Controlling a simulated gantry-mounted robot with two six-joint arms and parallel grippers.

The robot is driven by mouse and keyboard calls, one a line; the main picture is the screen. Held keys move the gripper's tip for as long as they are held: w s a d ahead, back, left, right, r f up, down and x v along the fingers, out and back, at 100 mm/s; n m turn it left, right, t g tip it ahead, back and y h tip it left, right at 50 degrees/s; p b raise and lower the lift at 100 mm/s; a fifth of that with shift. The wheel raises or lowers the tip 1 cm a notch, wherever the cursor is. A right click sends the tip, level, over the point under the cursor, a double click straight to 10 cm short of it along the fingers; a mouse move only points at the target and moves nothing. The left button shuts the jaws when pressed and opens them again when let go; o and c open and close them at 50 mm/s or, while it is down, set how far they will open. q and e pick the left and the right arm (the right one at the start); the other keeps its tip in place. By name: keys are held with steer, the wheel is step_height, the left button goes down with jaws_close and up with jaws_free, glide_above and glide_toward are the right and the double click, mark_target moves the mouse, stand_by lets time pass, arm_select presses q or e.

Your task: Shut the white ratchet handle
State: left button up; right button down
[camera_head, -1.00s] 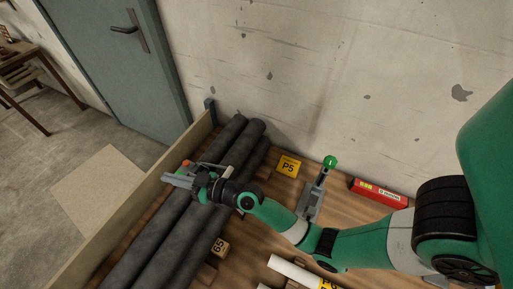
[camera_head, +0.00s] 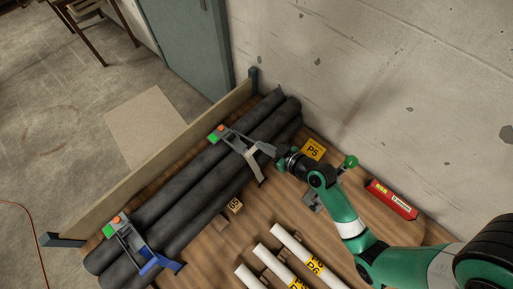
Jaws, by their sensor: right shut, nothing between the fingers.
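The white ratchet handle (camera_head: 255,166) is part of the grey ratchet (camera_head: 235,142) across the upper stretch of the black pipes (camera_head: 198,178). It sticks out over the pipes toward the lower right. An orange and a green block sit at the ratchet's left end. My right gripper (camera_head: 264,148) is shut and empty, right beside the handle's upper end; I cannot tell whether they touch. My left gripper is not in view.
A second ratchet with a blue handle (camera_head: 153,264) sits at the lower left. White pipes (camera_head: 290,240) lie on the wooden bench at the bottom. A green-knobbed lever (camera_head: 349,162), a yellow P5 sign (camera_head: 313,149) and a red box (camera_head: 391,199) stand near the wall.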

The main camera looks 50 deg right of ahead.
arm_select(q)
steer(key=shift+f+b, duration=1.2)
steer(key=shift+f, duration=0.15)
arm_select(e)
steer(key=w+f, duration=0.3)
steer(key=f, duration=0.2)
steer(key=shift+w+f, duration=0.15)
steer(key=shift+f, duration=0.25)
